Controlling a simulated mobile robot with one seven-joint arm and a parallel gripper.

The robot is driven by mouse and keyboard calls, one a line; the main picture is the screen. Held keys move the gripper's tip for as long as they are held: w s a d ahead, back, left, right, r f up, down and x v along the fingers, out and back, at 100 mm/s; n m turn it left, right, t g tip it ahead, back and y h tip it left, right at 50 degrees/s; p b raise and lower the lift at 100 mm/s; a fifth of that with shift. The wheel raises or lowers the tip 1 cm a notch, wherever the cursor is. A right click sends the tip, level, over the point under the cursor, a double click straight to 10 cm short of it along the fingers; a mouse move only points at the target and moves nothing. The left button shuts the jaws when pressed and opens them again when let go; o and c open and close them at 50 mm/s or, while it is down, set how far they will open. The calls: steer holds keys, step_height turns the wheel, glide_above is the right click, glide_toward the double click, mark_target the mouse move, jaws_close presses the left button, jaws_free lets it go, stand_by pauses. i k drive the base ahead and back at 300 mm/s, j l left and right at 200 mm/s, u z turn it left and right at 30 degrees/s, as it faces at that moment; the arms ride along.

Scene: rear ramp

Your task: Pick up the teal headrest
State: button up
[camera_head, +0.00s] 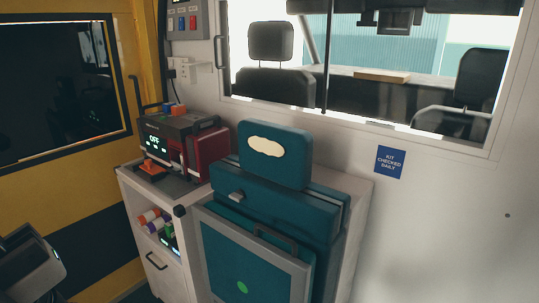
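The teal headrest (280,165) is a rounded, upright block with a cream oval patch on its front. It stands at the top of a teal folded seat or case (280,204), near the middle of the view. Whether posts join it to the teal body below is hidden. No gripper fingers show in the view. A grey and black part juts in at the lower left corner, and I cannot tell what it is.
A red and dark monitor unit (185,145) stands on the white cabinet (135,202) to the left of the headrest. A shelf below it holds small coloured rolls. A window (350,75) to the cab is behind.

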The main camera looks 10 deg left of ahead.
mark_target(282, 155)
steer(key=i+j, duration=0.1)
steer(key=i, duration=0.4)
steer(key=i+j+u, duration=0.1)
steer(key=i, duration=0.4)
